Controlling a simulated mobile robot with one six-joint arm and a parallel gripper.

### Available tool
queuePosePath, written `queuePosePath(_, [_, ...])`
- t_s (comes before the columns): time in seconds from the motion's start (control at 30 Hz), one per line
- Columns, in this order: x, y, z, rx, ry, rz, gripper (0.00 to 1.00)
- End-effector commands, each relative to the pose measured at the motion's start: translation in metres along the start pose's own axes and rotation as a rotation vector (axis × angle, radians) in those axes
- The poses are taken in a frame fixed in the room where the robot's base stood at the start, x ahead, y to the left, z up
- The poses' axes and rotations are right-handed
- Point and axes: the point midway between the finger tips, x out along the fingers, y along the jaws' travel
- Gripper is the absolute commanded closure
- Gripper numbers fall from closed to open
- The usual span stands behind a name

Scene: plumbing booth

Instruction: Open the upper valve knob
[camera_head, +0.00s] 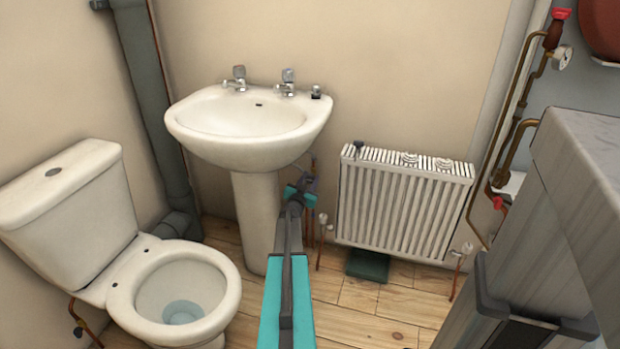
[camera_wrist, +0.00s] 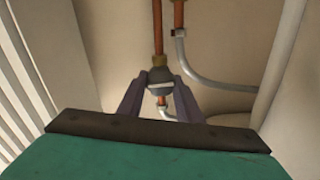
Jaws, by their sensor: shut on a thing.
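In the wrist view, a grey, rounded valve knob (camera_wrist: 160,74) sits on a vertical copper pipe (camera_wrist: 158,28), below a brass fitting. The two dark fingers of my gripper (camera_wrist: 158,92) stand on either side of it and are shut on it. In the head view, my gripper (camera_head: 303,184) is beside the sink pedestal, at the pipes under the basin's right side. The knob is hidden there behind my arm and gripper. I cannot tell from the frames whether this valve is open or shut.
The white sink (camera_head: 246,150) overhangs on the left and a white radiator (camera_head: 402,205) stands to the right. A toilet (camera_head: 170,290) is at lower left. Pipes with red knobs (camera_head: 560,14) run up the right wall. A bent grey pipe (camera_wrist: 190,65) lies close beside my gripper.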

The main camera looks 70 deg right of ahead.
Motion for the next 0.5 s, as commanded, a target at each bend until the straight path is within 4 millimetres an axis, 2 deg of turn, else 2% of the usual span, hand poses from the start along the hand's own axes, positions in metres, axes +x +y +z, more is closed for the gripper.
queuePosePath(0.5, [0.0008, -0.0023, -0.0038, -0.248, -0.002, 0.000, 0.91])
